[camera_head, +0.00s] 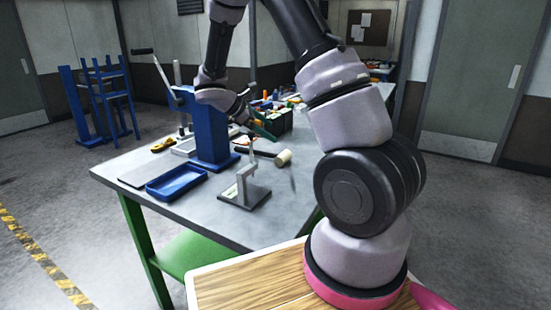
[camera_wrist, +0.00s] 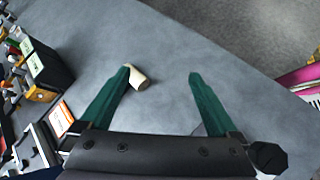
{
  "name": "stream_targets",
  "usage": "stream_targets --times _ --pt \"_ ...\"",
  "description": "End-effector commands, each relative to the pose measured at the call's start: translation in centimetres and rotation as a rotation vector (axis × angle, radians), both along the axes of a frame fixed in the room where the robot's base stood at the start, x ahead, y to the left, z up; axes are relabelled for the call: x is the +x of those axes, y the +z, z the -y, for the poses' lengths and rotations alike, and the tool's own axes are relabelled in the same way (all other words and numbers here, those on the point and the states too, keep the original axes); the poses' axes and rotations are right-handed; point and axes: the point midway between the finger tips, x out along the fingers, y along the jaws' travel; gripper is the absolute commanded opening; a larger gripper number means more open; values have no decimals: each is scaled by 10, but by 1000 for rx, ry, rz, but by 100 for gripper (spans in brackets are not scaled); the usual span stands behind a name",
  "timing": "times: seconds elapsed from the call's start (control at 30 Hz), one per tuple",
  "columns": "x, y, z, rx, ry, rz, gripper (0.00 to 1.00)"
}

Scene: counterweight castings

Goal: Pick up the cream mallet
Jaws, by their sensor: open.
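The cream mallet (camera_head: 283,157) lies on the grey table, its pale cylindrical head toward the right and a dark handle running left from it. In the wrist view the cream mallet's head (camera_wrist: 138,80) shows beside the tip of the left finger, which hides part of it; its handle is not clearly seen there. My gripper (camera_wrist: 161,73) has two green fingers spread wide, with bare table between them. In the head view my gripper (camera_head: 264,132) hangs over the table, just left of and above the mallet head in the picture.
A dark crate (camera_head: 278,120) holding several items stands behind the mallet. In the wrist view, bare table lies right of the mallet.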

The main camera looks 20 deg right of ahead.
Motion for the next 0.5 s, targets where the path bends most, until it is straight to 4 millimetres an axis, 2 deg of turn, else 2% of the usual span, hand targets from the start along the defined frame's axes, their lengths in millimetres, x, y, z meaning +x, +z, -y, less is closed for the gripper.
stream_targets --times 0.03,0.2,0.3,0.4,0.5 --pt "11 -20 -4 -59 67 -55 96" --pt "44 -69 -14 -233 274 -202 96" --pt "56 -89 -19 -300 353 -254 96" --pt "62 -100 -22 -338 398 -285 96" --pt "66 -108 -14 -352 413 -297 96"
